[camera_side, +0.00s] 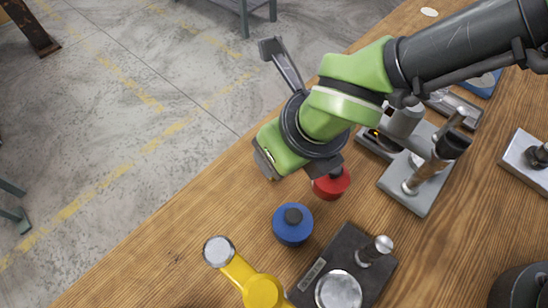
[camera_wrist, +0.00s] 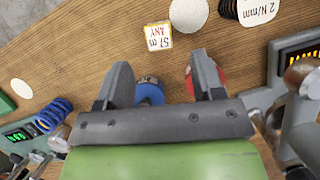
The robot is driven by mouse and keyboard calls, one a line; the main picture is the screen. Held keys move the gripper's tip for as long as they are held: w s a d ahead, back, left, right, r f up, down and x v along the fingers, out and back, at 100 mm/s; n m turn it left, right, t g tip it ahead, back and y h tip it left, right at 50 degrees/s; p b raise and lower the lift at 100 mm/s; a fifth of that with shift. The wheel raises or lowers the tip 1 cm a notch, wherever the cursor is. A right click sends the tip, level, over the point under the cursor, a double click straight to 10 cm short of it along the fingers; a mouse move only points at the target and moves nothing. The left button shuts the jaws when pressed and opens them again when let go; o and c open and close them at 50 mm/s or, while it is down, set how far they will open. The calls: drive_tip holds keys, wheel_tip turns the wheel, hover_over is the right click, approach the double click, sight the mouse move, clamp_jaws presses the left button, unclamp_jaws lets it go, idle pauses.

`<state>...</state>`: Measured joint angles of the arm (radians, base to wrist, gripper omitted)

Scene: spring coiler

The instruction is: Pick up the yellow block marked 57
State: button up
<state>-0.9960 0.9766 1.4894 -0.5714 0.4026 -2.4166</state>
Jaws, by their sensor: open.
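The block marked 57 (camera_wrist: 158,36) lies on the wooden table in the wrist view, above my gripper. Its pale top face carries upside-down lettering, and its edges are yellowish. I cannot clearly make it out in the side view. My gripper (camera_wrist: 160,75) has its two dark fingers spread apart, and the block is beyond the fingertips, not between them. A blue round piece (camera_wrist: 150,93) shows between the fingers, partly hidden by my gripper. A red round piece (camera_wrist: 217,77) is partly behind the right finger. In the side view my green wrist covers part of the table.
A block labelled 2 N/mm (camera_wrist: 258,10), a dark spring (camera_wrist: 229,8) and a pale disc (camera_wrist: 188,14) are near the 57 block. A blue spring (camera_wrist: 54,114) lies left. The side view shows a yellow lever (camera_side: 262,291) and a dark metal base (camera_side: 345,245).

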drive_tip(key=shift+x, duration=3.6)
drive_tip(key=shift+w+r, duration=0.1)
drive_tip(key=c, duration=1)
